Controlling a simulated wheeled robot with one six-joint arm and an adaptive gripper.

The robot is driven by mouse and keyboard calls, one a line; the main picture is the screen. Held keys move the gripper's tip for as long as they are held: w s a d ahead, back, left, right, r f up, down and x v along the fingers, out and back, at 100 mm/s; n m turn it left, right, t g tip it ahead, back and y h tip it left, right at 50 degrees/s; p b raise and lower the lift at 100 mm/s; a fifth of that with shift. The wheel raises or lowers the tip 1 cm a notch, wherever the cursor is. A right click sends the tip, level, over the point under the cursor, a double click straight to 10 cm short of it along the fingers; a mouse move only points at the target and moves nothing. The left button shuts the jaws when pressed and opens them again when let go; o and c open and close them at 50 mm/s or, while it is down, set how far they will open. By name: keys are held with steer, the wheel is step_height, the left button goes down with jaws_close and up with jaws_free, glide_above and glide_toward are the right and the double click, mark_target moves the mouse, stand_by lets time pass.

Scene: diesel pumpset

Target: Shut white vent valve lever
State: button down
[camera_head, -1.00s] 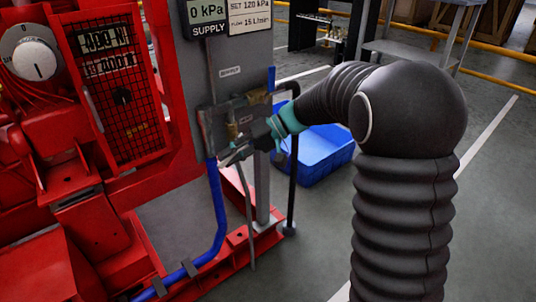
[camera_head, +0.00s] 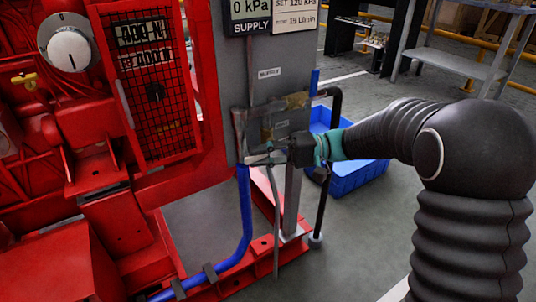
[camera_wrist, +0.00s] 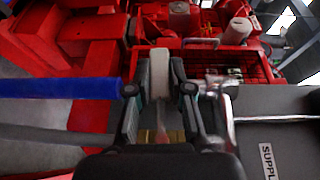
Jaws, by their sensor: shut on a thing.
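The white vent valve lever (camera_wrist: 160,64) stands between my two fingers in the wrist view, pointing away from the camera. My gripper (camera_wrist: 161,90) is shut on it, with a dark finger against each side. A brass-coloured part (camera_wrist: 158,136) shows below, between the finger bases. In the head view my gripper (camera_head: 262,160) is at the lower part of the grey panel (camera_head: 235,85), by the pipework. The lever is too small and too covered there to make out.
A blue pipe (camera_head: 246,215) drops below the gripper; it also crosses the left of the wrist view (camera_wrist: 60,88). Red pumpset frame (camera_head: 110,210) fills the left. A blue crate (camera_head: 350,176) lies on the floor behind my arm. Open floor is at right.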

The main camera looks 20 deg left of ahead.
steer(key=shift+w+r, duration=0.1)
steer(key=shift+r, duration=0.05)
steer(key=c, duration=1)
jaws_free()
steer(key=shift+c, duration=0.2)
steer(key=shift+d, duration=0.1)
steer(key=v, duration=1.1)
steer(key=shift+w+d, duration=0.25)
steer(key=shift+d, duration=0.1)
